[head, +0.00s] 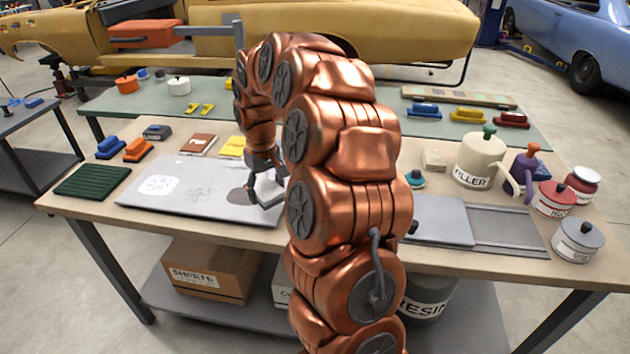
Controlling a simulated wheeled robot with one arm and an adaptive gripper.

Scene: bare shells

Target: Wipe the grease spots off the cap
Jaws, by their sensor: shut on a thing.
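A light grey flat panel (215,210) lies on the workbench, left of my arm. I cannot tell for sure that it is the cap. Its surface has a scatter of small dark specks (200,190) near the middle and a white patch with faint marks (158,187) on the left. My gripper (266,190) is over the panel's right part, pointing down, shut on a small pale grey thing (270,188). The held thing is small and partly hidden by the fingers; whether it touches the panel is unclear. My arm hides the panel's right edge.
A dark green ribbed mat (92,181), orange block (138,150) and blue block (109,147) are left. Brown (197,144) and yellow (233,146) pads lie behind the panel. A filler pot (478,165) and several lidded pots crowd the right, by a grey plate (440,220).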

